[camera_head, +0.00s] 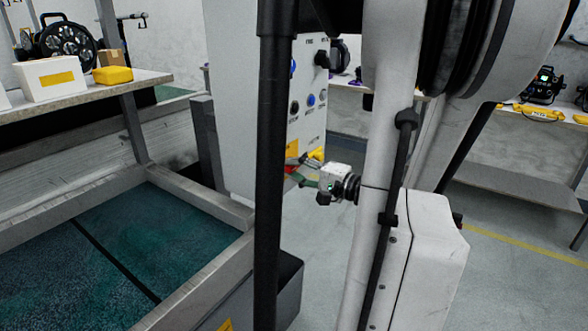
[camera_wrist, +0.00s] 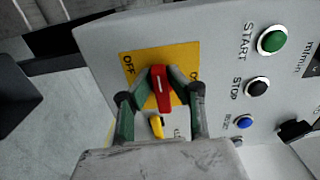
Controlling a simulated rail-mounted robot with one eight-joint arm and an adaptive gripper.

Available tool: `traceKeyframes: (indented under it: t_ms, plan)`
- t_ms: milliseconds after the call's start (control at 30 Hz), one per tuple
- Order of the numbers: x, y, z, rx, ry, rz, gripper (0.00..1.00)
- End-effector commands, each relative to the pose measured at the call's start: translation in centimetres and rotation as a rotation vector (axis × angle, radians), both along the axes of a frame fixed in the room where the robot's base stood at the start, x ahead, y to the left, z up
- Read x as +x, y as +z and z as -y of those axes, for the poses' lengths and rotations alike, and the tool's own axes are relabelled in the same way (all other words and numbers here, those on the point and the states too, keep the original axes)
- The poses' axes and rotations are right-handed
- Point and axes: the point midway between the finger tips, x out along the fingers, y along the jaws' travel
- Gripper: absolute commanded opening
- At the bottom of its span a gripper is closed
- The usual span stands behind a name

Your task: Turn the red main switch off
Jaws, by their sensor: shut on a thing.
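The red main switch (camera_wrist: 161,88) sits on a yellow plate (camera_wrist: 184,57) on a light grey control panel (camera_wrist: 110,38). The plate has the word OFF at its left, and lettering at its right is partly covered by a finger. My gripper (camera_wrist: 160,97) is shut on the red switch, with one green finger on each side of it. A white line on the switch points up in the wrist view. In the head view my gripper (camera_head: 308,172) is at the panel's lower part, in front of the yellow plate (camera_head: 318,153); the switch is mostly hidden there.
A green START button (camera_wrist: 271,39), a black STOP button (camera_wrist: 257,87) and a blue button (camera_wrist: 244,122) are right of the switch. In the head view, a conveyor frame (camera_head: 205,272) stands left, and a bench (camera_head: 90,86) holds a white box (camera_head: 50,78).

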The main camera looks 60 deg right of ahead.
Motion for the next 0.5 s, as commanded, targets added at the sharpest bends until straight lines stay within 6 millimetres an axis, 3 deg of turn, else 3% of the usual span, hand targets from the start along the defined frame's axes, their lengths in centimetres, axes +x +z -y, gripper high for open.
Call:
traceKeyframes:
  t_ms: [133,167,267,500]
  plan:
    - [-0.02,-0.03,0.0,-0.001,0.0,-0.001,0.0]
    - [-0.02,-0.04,0.0,-0.001,0.0,-0.001,0.19]
    - [-0.01,-0.03,0.0,0.0,0.0,-0.001,0.32]
    - [-0.02,-0.02,0.0,0.0,0.0,0.0,0.33]
